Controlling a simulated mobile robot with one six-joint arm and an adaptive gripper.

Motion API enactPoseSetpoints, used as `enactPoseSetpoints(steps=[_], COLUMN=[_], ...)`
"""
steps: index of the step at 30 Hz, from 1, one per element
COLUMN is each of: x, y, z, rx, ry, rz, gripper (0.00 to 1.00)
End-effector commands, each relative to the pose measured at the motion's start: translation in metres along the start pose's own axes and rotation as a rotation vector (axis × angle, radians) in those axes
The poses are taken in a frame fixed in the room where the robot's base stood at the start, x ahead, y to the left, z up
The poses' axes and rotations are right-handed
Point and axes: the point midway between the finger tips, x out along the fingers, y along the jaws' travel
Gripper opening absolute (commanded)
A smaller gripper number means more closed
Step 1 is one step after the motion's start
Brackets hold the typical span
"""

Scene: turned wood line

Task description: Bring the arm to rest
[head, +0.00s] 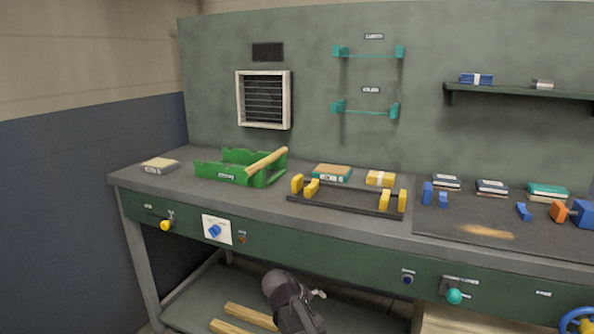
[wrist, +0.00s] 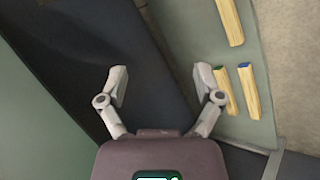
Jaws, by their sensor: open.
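My gripper (wrist: 160,85) is open and empty in the wrist view, with its two fingers spread wide apart. In the head view my arm's end (head: 290,300) shows at the bottom centre, in front of the workbench and below its top. The fingertips are mostly hidden or too small to judge there. Nothing is between the fingers, and they appear apart from the wooden strips on the lower shelf.
The workbench top (head: 240,194) carries a green mitre box (head: 225,172) with a wooden piece, a dark rack (head: 345,201) with yellow blocks, and a dark mat (head: 450,222). Wooden strips (head: 252,314) lie on the lower shelf (head: 190,297). A blue handwheel (head: 577,322) is at lower right.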

Motion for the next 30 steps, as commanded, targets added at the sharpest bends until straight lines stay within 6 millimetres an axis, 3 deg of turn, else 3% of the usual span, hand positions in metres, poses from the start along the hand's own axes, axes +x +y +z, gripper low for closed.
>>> enactPoseSetpoints(steps=[1, 3, 15, 27, 30], x=[0.009, 0.018, 0.045, 0.041, 0.03], y=[0.002, 0.002, -0.007, -0.018, -0.008], z=[0.021, 0.042, 0.146, 0.197, 0.194], rx=[0.04, 0.091, 0.385, 0.562, 0.563], ry=[-0.023, -0.048, -0.175, -0.231, -0.231], rz=[-0.046, -0.112, -0.472, -0.693, -0.697], gripper=[0.84, 0.84, 0.84, 0.84, 0.84])
